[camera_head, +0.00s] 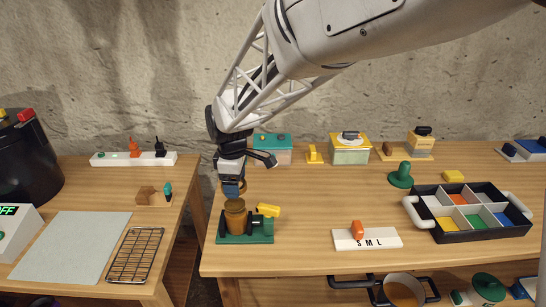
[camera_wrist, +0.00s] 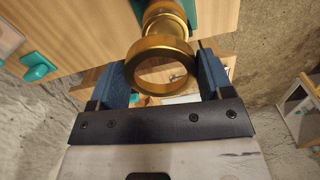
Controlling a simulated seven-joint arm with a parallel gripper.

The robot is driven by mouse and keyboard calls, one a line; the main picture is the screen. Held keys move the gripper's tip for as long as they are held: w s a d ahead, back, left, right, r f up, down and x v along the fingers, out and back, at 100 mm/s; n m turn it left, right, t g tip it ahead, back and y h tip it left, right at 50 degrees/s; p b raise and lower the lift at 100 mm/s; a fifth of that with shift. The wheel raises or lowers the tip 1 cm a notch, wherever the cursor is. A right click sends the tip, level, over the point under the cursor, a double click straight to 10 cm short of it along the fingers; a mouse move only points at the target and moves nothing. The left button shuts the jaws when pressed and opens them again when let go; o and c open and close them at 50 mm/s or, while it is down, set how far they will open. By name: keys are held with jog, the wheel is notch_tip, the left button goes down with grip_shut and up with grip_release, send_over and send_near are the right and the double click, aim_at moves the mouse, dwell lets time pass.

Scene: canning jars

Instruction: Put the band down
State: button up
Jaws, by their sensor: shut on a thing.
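The band is a gold-coloured ring (camera_wrist: 150,48), open in the middle, in the wrist view. My gripper (camera_wrist: 162,64) is shut on it, with a blue finger on each side. In the head view my gripper (camera_head: 231,189) points down just above a brown jar (camera_head: 235,218), and its fingers largely hide the band. The jar stands upright in a dark green holder (camera_head: 258,236) with black clamps. In the wrist view a gold-brown round top (camera_wrist: 163,14) shows just beyond the band. I cannot tell whether band and jar touch.
A yellow piece (camera_head: 268,210) lies close behind the holder. A white S M L board (camera_head: 385,240) with an orange marker and a black divided tray (camera_head: 452,236) stand to the right. Table space between holder and board is clear. Left table holds a wire rack (camera_head: 135,256).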

jog(key=w+d+r+m, duration=0.2)
jog(key=w+d+m, duration=1.2)
jog(key=w+d, duration=1)
jog(key=s+f+n, duration=0.3)
jog(key=s+f, duration=0.1)
jog(key=s, duration=0.5)
jog(key=s+f+n, duration=0.3)
jog(key=s+f, duration=0.1)
jog(key=s, duration=0.6)
jog(key=s+f+n, duration=0.3)
jog(key=s+f, duration=0.2)
jog(key=s, duration=0.4)
jog(key=shift+s+d+f+n, duration=0.1)
jog(key=shift+s+d+n, duration=0.25)
jog(key=shift+s+n, duration=0.05)
jog(key=shift+w, duration=0.1)
jog(key=w, duration=0.5)
jog(key=w+f, duration=0.1)
jog(key=w, duration=1)
jog(key=shift+a+f, duration=0.25)
jog(key=shift+a, duration=0.05)
